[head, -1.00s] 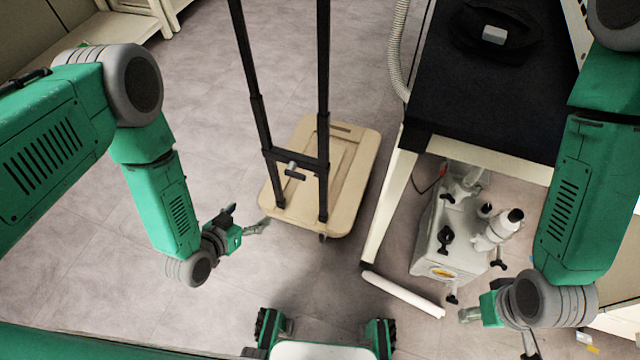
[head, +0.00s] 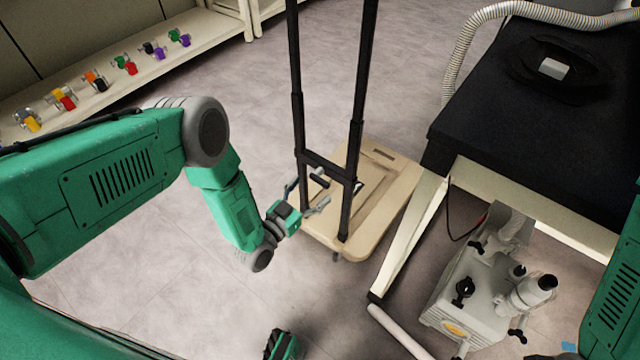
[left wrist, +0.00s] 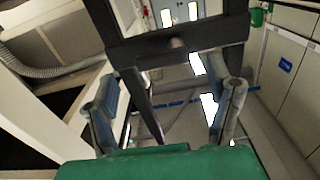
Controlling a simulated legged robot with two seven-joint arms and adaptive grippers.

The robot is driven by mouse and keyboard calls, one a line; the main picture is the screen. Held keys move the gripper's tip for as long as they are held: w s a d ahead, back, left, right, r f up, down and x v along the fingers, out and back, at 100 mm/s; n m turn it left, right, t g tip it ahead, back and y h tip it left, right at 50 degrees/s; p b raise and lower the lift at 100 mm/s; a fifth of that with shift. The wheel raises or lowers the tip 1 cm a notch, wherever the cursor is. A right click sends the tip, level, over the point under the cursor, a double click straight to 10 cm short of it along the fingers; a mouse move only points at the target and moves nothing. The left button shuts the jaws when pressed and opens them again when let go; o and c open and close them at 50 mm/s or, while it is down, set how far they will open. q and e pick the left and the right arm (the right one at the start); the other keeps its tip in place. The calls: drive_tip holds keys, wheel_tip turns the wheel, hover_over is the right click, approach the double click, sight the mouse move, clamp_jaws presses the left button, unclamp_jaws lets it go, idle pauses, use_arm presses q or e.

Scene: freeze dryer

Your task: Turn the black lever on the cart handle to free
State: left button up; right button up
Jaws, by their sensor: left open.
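The cart is a beige platform (head: 385,195) on the floor with a tall black two-post handle (head: 357,120). A black crossbar (head: 327,165) joins the posts low down, and the short black lever (head: 319,181) sits at it. My left gripper (head: 307,198) is open and empty, close to the lever on its near side; I see no clear contact.
A black-topped table (head: 530,130) with a ribbed hose (head: 462,55) stands right of the cart. A grey pump (head: 485,295) and a white tube (head: 395,332) lie below it. A shelf with coloured valves (head: 125,65) is at upper left. Floor left of the cart is clear.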

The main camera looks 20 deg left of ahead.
sight(319, 182)
use_arm(q)
drive_tip(key=b+x, duration=0.1)
drive_tip(key=x, duration=0.3)
drive_tip(key=shift+s, duration=0.1)
drive_tip(key=shift+w, duration=0.2)
drive_tip(key=shift+w+a, duration=0.1)
drive_tip(key=shift+a, duration=0.2)
drive_tip(key=shift+d, duration=0.4)
drive_tip(key=c, duration=1.2)
use_arm(e)
drive_tip(key=shift+d+f, duration=0.1)
drive_tip(key=shift+f, duration=0.75)
